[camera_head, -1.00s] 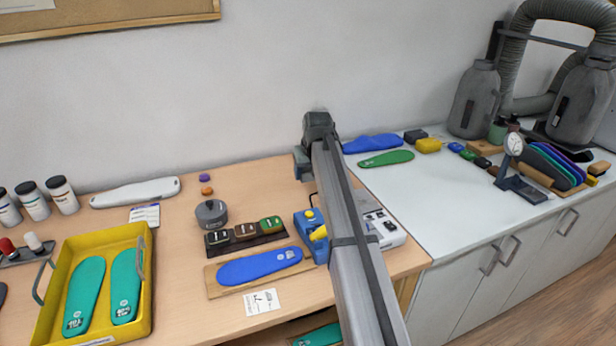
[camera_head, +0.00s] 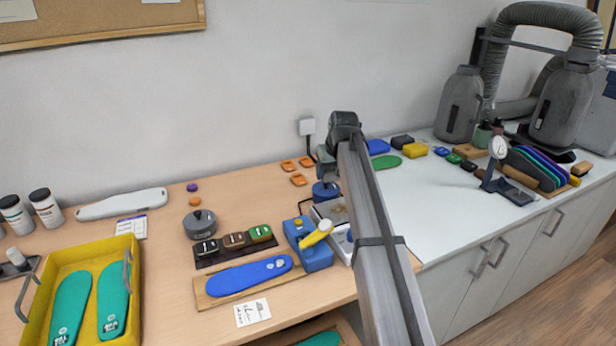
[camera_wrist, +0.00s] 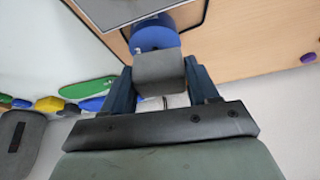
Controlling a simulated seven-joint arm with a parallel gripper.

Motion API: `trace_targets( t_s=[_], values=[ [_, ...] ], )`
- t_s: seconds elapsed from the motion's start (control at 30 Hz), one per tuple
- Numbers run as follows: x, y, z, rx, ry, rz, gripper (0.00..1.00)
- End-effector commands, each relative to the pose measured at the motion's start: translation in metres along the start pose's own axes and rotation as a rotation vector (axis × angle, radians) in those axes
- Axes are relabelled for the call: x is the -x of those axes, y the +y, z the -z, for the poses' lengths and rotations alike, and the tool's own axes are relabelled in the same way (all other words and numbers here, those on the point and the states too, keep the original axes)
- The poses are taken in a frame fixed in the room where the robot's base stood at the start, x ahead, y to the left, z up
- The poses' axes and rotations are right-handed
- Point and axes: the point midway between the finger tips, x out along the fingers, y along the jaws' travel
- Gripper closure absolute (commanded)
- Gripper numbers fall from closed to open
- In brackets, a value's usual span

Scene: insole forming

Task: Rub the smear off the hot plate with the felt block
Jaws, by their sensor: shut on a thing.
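My gripper (camera_wrist: 160,98) is shut on a grey block, which I take to be the felt block (camera_wrist: 160,68). A blue rounded thing (camera_wrist: 153,33) shows just past the block; I cannot tell if they touch. In the head view my gripper (camera_head: 325,172) is above the back of the wooden table, and the blue thing (camera_head: 325,191) is just below it. The likely hot plate (camera_head: 336,210) is partly hidden by my arm, with a brownish upper face. Its grey edge also shows in the wrist view (camera_wrist: 120,12). I cannot clearly make out the smear.
A blue holder (camera_head: 309,249) with a yellow handle stands in front of the plate. A blue insole (camera_head: 249,275) lies on a board to its left. Several orange pieces (camera_head: 298,179) lie behind. A yellow tray (camera_head: 132,330) holds green insoles. The white counter is to the right.

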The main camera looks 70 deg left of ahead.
Motion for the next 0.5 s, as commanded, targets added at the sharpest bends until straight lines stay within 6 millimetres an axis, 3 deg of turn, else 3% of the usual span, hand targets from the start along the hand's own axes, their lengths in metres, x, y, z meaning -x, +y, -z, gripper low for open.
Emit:
trace_targets(
  t_s=[0.17, 0.5],
  values=[
    [0.018, 0.019, -0.016, 0.003, -0.002, 0.010, 0.65],
    [0.014, 0.010, -0.026, 0.096, -0.028, 0.039, 0.65]
  ],
)
